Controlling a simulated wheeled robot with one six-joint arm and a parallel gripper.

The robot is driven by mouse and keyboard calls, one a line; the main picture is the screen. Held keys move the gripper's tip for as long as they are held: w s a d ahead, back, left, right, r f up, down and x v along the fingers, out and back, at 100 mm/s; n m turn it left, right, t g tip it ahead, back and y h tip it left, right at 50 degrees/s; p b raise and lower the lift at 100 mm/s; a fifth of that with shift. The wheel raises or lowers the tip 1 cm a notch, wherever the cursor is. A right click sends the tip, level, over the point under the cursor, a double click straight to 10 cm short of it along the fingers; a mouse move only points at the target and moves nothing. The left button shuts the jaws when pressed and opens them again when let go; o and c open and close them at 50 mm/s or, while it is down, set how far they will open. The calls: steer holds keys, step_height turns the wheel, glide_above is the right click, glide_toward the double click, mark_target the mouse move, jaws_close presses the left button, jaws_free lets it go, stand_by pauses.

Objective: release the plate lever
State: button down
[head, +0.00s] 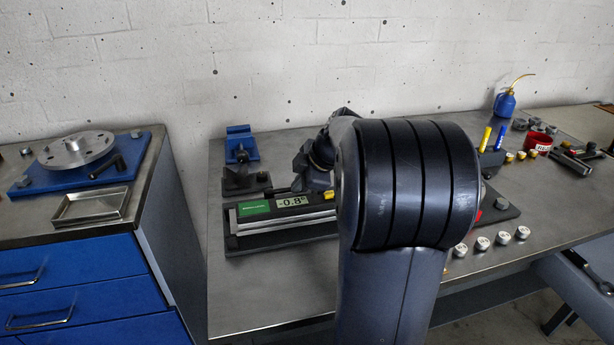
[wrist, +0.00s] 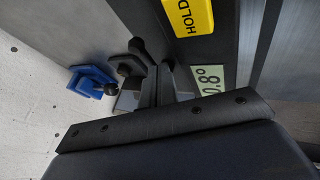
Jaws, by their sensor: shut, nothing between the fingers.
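A black lever (head: 107,167) sticks up at an angle from the right side of a blue plate (head: 75,180) on the left cabinet. A round silver disc (head: 76,148) sits on that plate. On the bench, a dark fixture (head: 243,181) stands in front of a blue block (head: 240,148); the fixture (wrist: 128,65) and block (wrist: 92,82) also show in the wrist view. I cannot tell whether either has the named lever. My gripper (wrist: 166,75) is shut and empty, above the bench beside the fixture and the level's display. In the head view my arm partly hides it.
The digital level's display (head: 292,202) reads -0.8°. Its yellow HOLD button (wrist: 188,15) is close to my gripper in the wrist view. A metal tray (head: 90,206) lies before the blue plate. Small weights (head: 482,243) line the bench's front right. A gap separates cabinet and bench.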

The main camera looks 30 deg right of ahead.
steer(key=shift+x, duration=1.25)
